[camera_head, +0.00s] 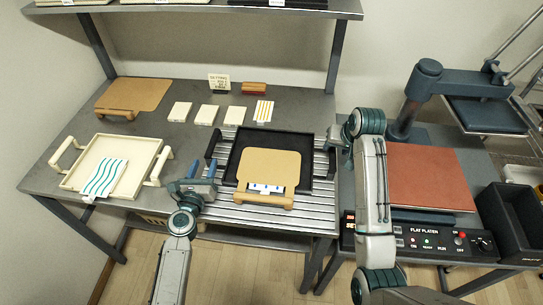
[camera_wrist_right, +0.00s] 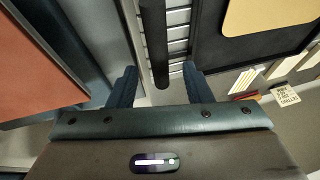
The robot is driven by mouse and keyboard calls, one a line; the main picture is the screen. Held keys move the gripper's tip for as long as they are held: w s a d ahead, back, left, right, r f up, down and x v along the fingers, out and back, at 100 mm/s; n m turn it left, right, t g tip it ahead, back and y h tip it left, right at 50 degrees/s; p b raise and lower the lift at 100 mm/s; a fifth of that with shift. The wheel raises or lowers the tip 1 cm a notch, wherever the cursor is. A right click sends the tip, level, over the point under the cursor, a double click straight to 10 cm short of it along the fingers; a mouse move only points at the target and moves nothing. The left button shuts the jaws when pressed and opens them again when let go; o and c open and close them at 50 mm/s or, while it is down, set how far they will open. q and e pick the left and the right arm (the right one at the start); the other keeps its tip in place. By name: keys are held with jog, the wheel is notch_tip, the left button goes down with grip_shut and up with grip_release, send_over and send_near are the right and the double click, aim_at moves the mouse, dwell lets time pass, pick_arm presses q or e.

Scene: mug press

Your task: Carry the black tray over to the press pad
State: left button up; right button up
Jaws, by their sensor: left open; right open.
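The black tray (camera_head: 270,138) sits on the slatted right part of the grey table. A tan board (camera_head: 268,166) with a wooden handle lies in it, over a striped card (camera_head: 266,188) that partly shows. The reddish-brown press pad (camera_head: 430,175) is to the right on the press stand. My left gripper (camera_head: 202,171) is open near the tray's left handle (camera_head: 211,146). My right gripper (camera_wrist_right: 158,87) is open at the tray's right handle (camera_wrist_right: 153,45); the dark bar shows between its fingers, contact unclear. My right arm hides part of that side in the head view.
A cream tray (camera_head: 75,178) with a wavy-striped card stands at the left. Another tan board (camera_head: 130,95) and several small blocks lie at the back. The press head (camera_head: 488,115) is swung back right, leaving the pad clear. A black bin (camera_head: 512,225) and control panel (camera_head: 430,242) flank the pad.

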aim_at(209, 150)
pick_arm(q)
jog(key=w, duration=0.5)
jog(key=shift+w+d+f, duration=0.1)
jog(key=shift+w+d, duration=0.25)
jog(key=shift+d, duration=0.05)
pick_arm(e)
jog(key=x, duration=0.4)
jog(key=shift+w+f, duration=0.1)
pick_arm(q)
jog(key=shift+w, duration=0.3)
pick_arm(e)
jog(key=shift+f, duration=0.15)
pick_arm(q)
grip_shut()
pick_arm(e)
grip_shut()
jog(key=shift+w, duration=0.1)
